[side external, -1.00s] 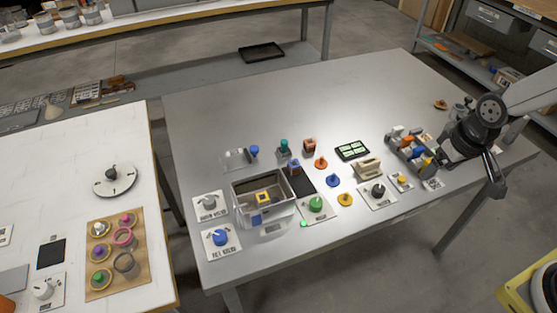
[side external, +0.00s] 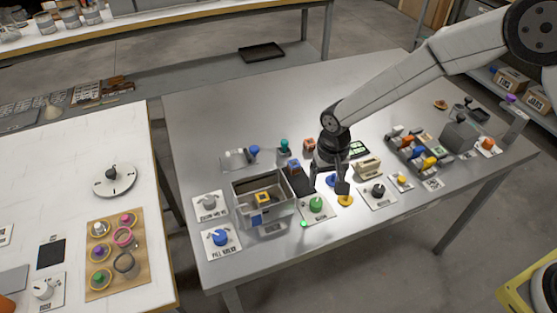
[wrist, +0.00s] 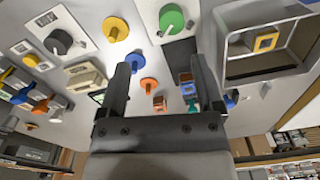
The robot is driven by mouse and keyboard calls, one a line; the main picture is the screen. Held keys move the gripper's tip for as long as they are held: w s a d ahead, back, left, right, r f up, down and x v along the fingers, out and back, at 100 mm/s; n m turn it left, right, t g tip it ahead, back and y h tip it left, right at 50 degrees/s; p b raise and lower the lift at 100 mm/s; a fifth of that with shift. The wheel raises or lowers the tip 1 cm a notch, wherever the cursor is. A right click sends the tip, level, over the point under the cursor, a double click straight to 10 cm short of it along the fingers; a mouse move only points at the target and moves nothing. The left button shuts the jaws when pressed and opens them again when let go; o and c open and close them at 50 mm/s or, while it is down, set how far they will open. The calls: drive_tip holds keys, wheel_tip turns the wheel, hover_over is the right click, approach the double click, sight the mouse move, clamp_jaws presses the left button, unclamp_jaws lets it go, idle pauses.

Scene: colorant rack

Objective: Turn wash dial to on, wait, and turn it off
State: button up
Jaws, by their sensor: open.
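No label that I can read clearly says wash, so I cannot tell for sure which dial is the wash dial. A green dial (side external: 316,205) sits on a white plate beside the basin, with a small green light by the plate corner; the dial also shows at the top of the wrist view (wrist: 172,18). A black dial (side external: 378,190) on another white plate lies to its right, and it shows at upper left in the wrist view (wrist: 60,42). My gripper (side external: 329,186) is open and empty above the table, near the green dial and apart from it.
Blue (side external: 221,238) and grey (side external: 208,202) valve dials are farther left. Loose orange, blue and yellow knobs (side external: 346,200) lie under my gripper. The table's back is clear.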

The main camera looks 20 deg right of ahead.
sight(316, 202)
drive_tip(key=shift+w+a+f, duration=0.2)
drive_tip(key=shift+a+f, duration=0.5)
drive_tip(key=shift+a, duration=0.15)
drive_tip(key=shift+f, duration=0.15)
drive_tip(key=shift+f, duration=3.75)
clamp_jaws()
